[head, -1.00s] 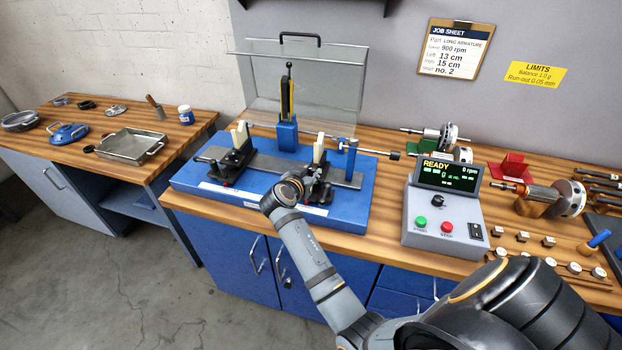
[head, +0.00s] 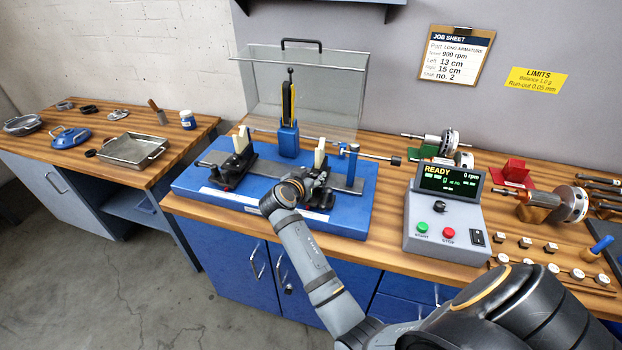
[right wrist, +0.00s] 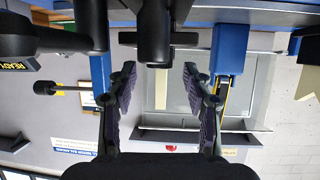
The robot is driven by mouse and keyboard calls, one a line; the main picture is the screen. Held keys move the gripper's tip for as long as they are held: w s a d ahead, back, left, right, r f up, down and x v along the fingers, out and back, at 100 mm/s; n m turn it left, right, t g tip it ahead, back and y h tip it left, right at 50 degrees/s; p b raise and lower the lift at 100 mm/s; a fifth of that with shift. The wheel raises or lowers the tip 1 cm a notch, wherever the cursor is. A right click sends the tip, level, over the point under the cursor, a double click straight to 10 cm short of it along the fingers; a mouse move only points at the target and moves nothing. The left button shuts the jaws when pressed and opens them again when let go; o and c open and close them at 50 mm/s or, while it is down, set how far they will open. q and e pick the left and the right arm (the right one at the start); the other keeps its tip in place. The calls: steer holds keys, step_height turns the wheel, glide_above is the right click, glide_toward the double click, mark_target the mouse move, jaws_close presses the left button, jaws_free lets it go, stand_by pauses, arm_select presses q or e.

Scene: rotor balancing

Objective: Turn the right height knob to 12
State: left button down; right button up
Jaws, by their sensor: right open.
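The right support (head: 320,160), a cream block on a black carriage, stands on the blue balancing machine (head: 200,190). My right gripper (head: 316,190) is low at the front of this support, and my wrist partly hides its carriage. In the right wrist view, which looks upside down, my right gripper (right wrist: 157,78) is open with its two dark pads apart. A dark cylindrical part (right wrist: 154,40) with a crossbar lies between and beyond the fingertips; it may be the right height knob. I see no contact with it. Its scale reading cannot be read. My left gripper is out of view.
A left support (head: 241,145) stands on the same rail (head: 275,168). A clear guard (head: 310,85) rises behind. The control box (head: 445,225) reads READY, 0 rpm. The job sheet (head: 456,55) shows left 13 cm, right 15 cm. Rotors (head: 570,203) lie at right.

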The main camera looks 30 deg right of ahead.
step_height(320, 180, up, 9)
steer(key=shift+a+f, duration=0.1)
steer(key=shift+f, duration=0.1)
stand_by(0.5)
